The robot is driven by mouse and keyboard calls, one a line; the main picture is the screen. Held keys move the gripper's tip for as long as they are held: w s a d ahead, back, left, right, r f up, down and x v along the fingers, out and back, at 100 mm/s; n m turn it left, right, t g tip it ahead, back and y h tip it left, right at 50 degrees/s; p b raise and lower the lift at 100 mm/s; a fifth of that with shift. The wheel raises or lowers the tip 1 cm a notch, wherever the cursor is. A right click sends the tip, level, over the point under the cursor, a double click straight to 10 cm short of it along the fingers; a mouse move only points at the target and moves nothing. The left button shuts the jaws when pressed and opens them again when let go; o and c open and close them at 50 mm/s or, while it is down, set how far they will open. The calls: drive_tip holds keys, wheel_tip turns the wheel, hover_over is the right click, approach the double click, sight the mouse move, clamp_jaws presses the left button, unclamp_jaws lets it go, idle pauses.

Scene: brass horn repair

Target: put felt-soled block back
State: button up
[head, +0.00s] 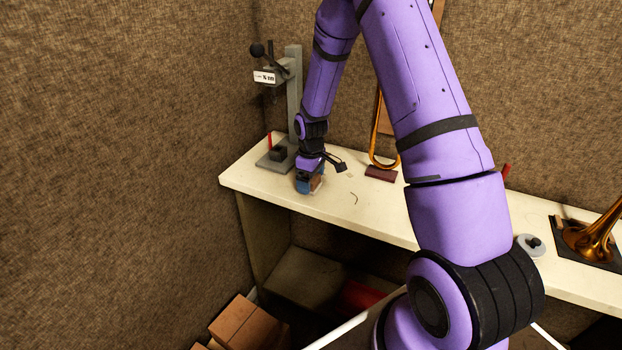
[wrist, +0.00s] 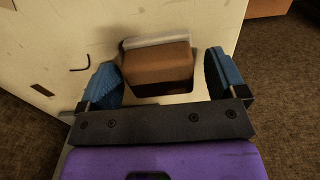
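A brown block with a pale grey layer along one side, which looks like the felt-soled block (wrist: 158,70), lies on the pale bench top (wrist: 60,30). My gripper (wrist: 162,62) has its blue fingers apart, one on each side of the block. A gap shows at the right finger, and the left finger is very close to the block. In the head view my gripper (head: 308,187) is low over the bench near its front left edge, and a little brown of the block (head: 318,183) shows beside the fingers.
A grey press stand (head: 294,100) with a small sign stands just behind my gripper. A brass tube (head: 377,130) and a dark red block (head: 380,173) are to the right. A brass horn bell (head: 592,238) lies on a dark mat far right. Boxes (head: 245,325) sit below.

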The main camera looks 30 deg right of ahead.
drive_tip(key=shift+r, duration=0.1)
drive_tip(key=s+a+r+m+t, duration=0.1)
drive_tip(key=s+r, duration=0.2)
drive_tip(key=r, duration=0.9)
drive_tip(key=s+a+r+m, duration=0.1)
drive_tip(key=s+a+r, duration=0.15)
drive_tip(key=r, duration=0.85)
drive_tip(key=s+a+r+m+t, duration=0.1)
drive_tip(key=s+r, duration=0.3)
drive_tip(key=s, duration=0.5)
drive_tip(key=s+a+r+m+t, duration=0.1)
drive_tip(key=s+a+r+m, duration=0.1)
drive_tip(key=s+r, duration=0.3)
drive_tip(key=s+a+r+m+t, duration=0.1)
drive_tip(key=s+r, duration=0.4)
drive_tip(key=s, duration=0.8)
drive_tip(key=shift+a+r+m+t, duration=0.25)
drive_tip(key=shift+a+m+t, duration=0.2)
drive_tip(key=shift+t, duration=0.15)
